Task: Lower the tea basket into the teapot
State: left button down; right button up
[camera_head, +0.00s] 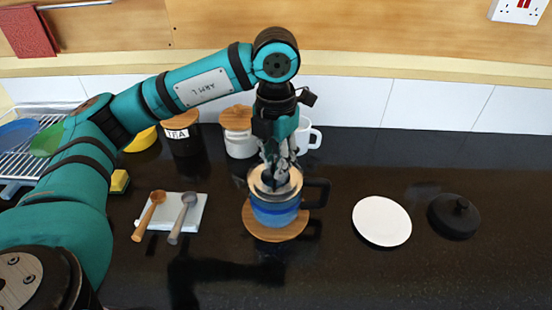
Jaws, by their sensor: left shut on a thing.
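A blue glass teapot (273,213) with a dark handle on its right stands on a round wooden board (246,221) in the middle of the counter. My left gripper (281,178) points down over the teapot's mouth and is shut on the metal tea basket (265,182). The basket's rim shows at the teapot's opening, around the fingertips. The lower part of the basket is hidden, so I cannot tell how deep it sits. My right gripper is not in view.
A white plate (381,221) and a black lid (454,216) lie to the right. Two spoons (152,212) rest on a pale tile (197,215) at left. A tea jar (183,139), a white pot (239,143) and a white mug (309,138) stand behind. The front right counter is clear.

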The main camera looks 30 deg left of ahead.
pick_arm(q)
jog(key=shift+f+b, duration=0.3)
jog(key=shift+f, duration=0.1)
jog(key=c, duration=0.7)
grip_release()
jog(key=shift+r, duration=0.15)
jog(key=shift+r+p, duration=2.8)
jog(key=shift+r, duration=1.65)
